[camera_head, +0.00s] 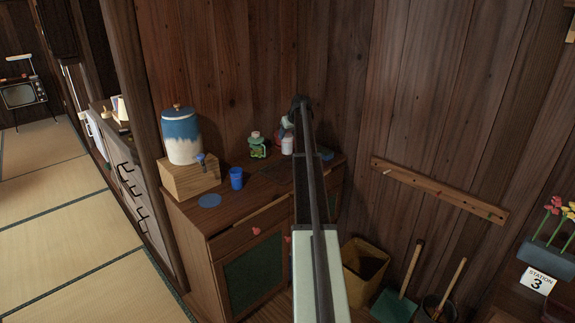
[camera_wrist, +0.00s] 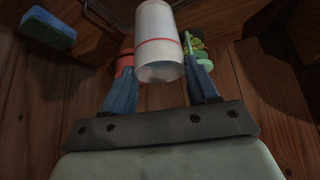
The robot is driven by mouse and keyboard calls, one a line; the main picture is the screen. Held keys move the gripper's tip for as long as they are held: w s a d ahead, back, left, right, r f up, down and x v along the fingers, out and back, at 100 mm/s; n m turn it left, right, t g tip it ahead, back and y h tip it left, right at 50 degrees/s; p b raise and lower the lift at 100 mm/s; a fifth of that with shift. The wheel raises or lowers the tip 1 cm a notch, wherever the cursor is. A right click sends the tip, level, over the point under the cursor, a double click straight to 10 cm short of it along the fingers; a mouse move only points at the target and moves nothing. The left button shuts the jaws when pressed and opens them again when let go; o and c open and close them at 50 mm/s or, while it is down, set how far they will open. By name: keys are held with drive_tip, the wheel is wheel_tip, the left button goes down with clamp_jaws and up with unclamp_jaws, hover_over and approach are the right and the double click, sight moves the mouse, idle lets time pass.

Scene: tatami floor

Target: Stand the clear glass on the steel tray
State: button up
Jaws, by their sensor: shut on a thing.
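In the wrist view, my gripper (camera_wrist: 163,76) has its blue fingers on either side of a pale, whitish cylinder (camera_wrist: 157,28) with a thin red band, and is shut on it. I cannot tell for sure that this is the clear glass. In the head view my arm crosses the wooden cabinet (camera_head: 190,212) and hides my fingertips. A small whitish thing (camera_head: 287,144) shows just left of the arm. I cannot make out a steel tray in either view; a dark flat patch on the cabinet top is partly hidden by the arm.
On the cabinet are a blue-and-white jar (camera_head: 181,138) on a wooden block (camera_head: 190,180), a blue cup (camera_head: 236,178), a blue disc (camera_head: 209,200) and a green bottle (camera_head: 257,146). A wall closes the back. In the wrist view a blue block (camera_wrist: 48,30) lies upper left.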

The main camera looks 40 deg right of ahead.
sight(290, 149)
wheel_tip(290, 149, down, 7)
drive_tip(key=shift+f, duration=1.25)
clamp_jaws()
drive_tip(key=shift+f, duration=0.1)
drive_tip(key=o, duration=1.4)
unclamp_jaws()
drive_tip(key=v, duration=1.2)
